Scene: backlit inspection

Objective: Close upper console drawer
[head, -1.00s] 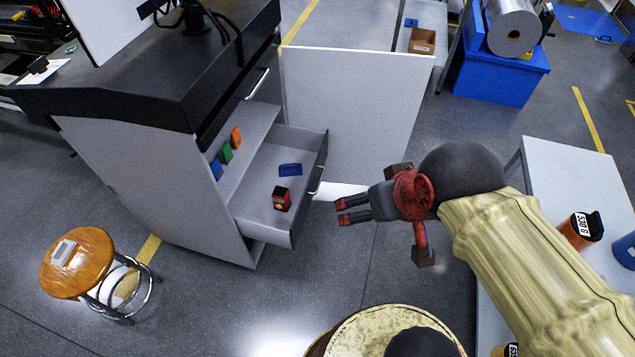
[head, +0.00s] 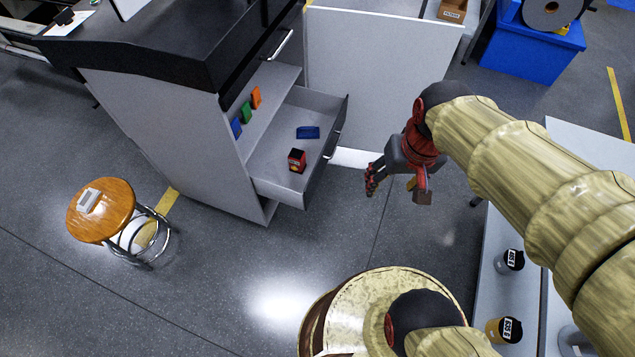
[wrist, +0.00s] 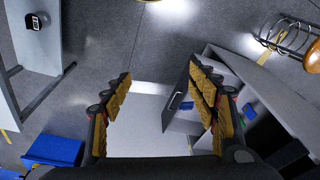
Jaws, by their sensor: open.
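The console (head: 165,120) has a light grey body and a dark top. One drawer (head: 276,172) is pulled out, with a dark front and a bar handle (head: 333,146). A blue item (head: 307,132) and a small red-and-black box (head: 297,160) lie in it. Above it, another handle (head: 281,44) sits on a front that looks shut. My gripper (head: 371,182) is open and empty, right of the drawer front and apart from it. In the wrist view my open fingers (wrist: 160,78) show the drawer (wrist: 182,125) beside the right finger.
A pale upright panel (head: 385,70) stands beyond the drawer. A stool (head: 100,210) stands at the left. A table with bottles (head: 510,260) is at the right. A blue bin (head: 525,55) is at the back. The floor in front of the drawer is clear.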

